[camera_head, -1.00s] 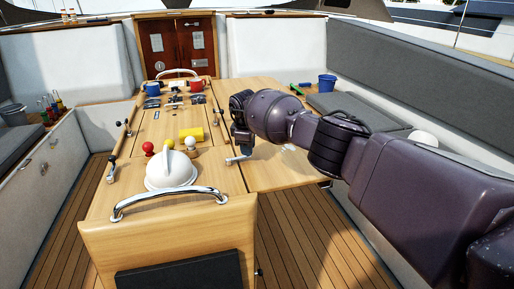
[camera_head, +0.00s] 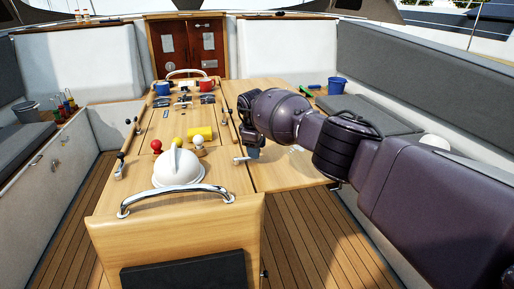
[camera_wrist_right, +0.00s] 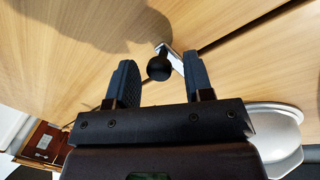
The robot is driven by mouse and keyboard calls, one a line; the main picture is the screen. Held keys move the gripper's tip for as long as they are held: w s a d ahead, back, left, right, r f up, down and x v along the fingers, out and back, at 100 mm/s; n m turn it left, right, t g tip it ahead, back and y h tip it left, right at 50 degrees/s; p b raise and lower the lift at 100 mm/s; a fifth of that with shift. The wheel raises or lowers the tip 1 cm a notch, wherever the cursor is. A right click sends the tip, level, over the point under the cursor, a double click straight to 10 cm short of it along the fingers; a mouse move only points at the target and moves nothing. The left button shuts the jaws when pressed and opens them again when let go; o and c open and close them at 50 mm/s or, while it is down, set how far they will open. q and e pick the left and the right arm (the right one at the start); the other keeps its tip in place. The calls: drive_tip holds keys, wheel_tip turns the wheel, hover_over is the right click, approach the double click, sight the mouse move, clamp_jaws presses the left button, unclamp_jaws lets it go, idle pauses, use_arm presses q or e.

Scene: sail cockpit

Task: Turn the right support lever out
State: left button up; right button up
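The right support lever is a silver bar with a round black knob, on the right side of the wooden table. In the head view the lever (camera_head: 240,160) shows just below my right gripper (camera_head: 250,145), which is partly hidden by its own wrist. In the right wrist view the black knob (camera_wrist_right: 159,67) lies between the two spread fingers of the gripper (camera_wrist_right: 160,78), and the silver bar (camera_wrist_right: 176,59) runs behind it. The fingers are open with gaps on both sides of the knob. My left gripper is not in view.
A white dome (camera_head: 178,168) and a chrome handrail (camera_head: 175,194) stand at the near end. The right table leaf (camera_head: 290,175) is clear nearby.

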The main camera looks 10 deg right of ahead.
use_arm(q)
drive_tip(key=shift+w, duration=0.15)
use_arm(e)
drive_tip(key=shift+r, duration=0.45)
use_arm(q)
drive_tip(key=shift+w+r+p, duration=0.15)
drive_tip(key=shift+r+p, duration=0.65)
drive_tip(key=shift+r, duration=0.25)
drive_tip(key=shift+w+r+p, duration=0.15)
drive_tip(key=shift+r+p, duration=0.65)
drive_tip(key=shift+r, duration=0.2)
use_arm(e)
drive_tip(key=shift+s+a+r, duration=0.2)
drive_tip(key=shift+s+r, duration=0.1)
drive_tip(key=shift+r, duration=1.3)
drive_tip(key=shift+s+a+r, duration=0.2)
drive_tip(key=shift+s+r, duration=0.05)
drive_tip(key=shift+r, duration=1.35)
drive_tip(key=shift+s+a+r, duration=0.2)
drive_tip(key=shift+s+r, duration=0.1)
drive_tip(key=shift+r, duration=1.3)
